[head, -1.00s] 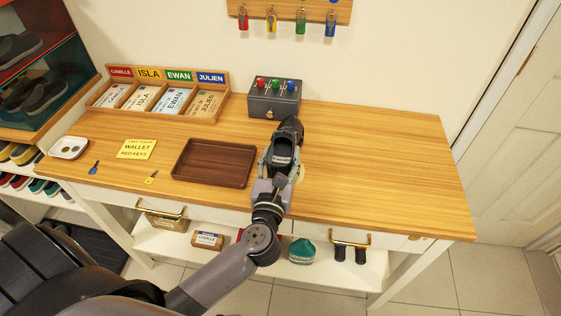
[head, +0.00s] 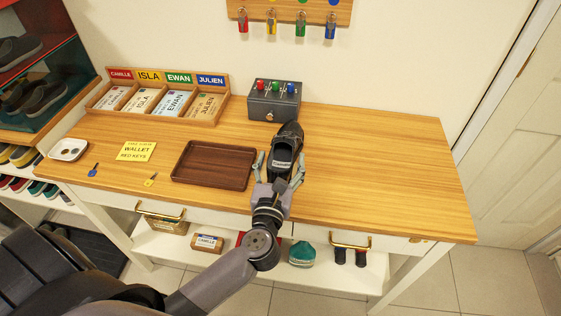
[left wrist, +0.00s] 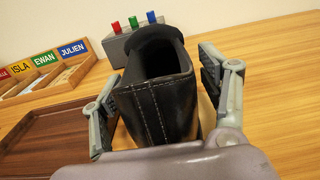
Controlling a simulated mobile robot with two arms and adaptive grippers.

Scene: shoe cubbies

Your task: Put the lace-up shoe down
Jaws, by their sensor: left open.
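The black lace-up shoe (head: 285,150) rests on the wooden table, in front of the grey box with coloured buttons. Its toe points toward the wall and its heel toward me. In the left wrist view, the shoe's heel and opening (left wrist: 158,100) fill the middle. My left gripper (head: 279,170) is open, with one finger on each side of the heel. In the left wrist view, gaps show between the fingers of my left gripper (left wrist: 165,100) and the shoe. Laces cannot be made out. My right gripper is not in view.
A dark brown tray (head: 214,166) lies just left of the shoe. The grey button box (head: 274,101) stands behind it. A wooden card holder (head: 158,98), a yellow note (head: 137,150), small keys and a white dish (head: 68,149) are farther left. The table's right side is clear.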

